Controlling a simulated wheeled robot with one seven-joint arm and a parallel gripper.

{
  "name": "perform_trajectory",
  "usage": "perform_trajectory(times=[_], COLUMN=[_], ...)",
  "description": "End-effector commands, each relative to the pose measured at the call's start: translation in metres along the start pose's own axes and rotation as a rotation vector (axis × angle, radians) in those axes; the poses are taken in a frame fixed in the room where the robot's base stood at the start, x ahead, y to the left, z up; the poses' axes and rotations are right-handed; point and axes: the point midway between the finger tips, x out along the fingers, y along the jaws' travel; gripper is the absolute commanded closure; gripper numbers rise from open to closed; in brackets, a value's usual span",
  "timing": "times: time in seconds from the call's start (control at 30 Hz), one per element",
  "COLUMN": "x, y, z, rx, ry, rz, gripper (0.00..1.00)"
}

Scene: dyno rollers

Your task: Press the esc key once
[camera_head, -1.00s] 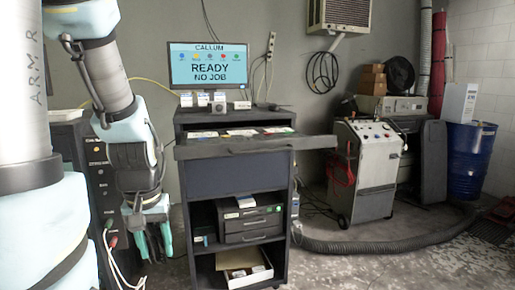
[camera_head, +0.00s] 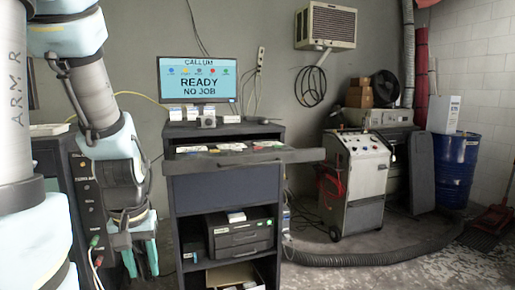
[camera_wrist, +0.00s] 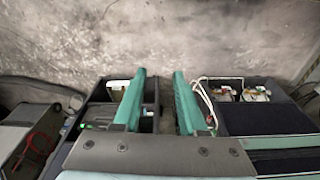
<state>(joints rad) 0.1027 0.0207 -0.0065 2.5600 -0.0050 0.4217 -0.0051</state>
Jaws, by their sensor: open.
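No esc key or keyboard can be made out in either view. A monitor (camera_head: 200,80) reading "CALLUM, READY, NO JOB" stands behind a dark cart (camera_head: 222,188). The cart's pulled-out top shelf (camera_head: 297,155) bears several flat, coloured items too small to identify. My gripper (camera_head: 141,258) hangs left of the cart, pointing down, below the shelf's height. Its teal fingers are apart with nothing between them, as the wrist view (camera_wrist: 159,78) also shows.
A dark cabinet (camera_head: 64,180) with cables stands at the left, close to my arm. A black printer-like box (camera_head: 240,237) sits in the cart. A grey machine (camera_head: 357,180), a hose (camera_head: 380,258) and a blue barrel (camera_head: 455,170) are at the right. Some floor before the hose is clear.

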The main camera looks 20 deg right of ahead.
Motion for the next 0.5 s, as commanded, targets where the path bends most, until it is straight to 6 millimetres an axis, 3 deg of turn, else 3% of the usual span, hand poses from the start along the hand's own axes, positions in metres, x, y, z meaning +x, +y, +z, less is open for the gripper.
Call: perform_trajectory(times=[0.07,0.33,0.5], x=[0.0,0.0,0.0], y=[0.0,0.0,0.0], z=[0.0,0.0,0.0], rx=[0.0,0.0,0.0], ry=[0.0,0.0,0.0], rz=[0.0,0.0,0.0], gripper=[0.69,0.99,1.0])
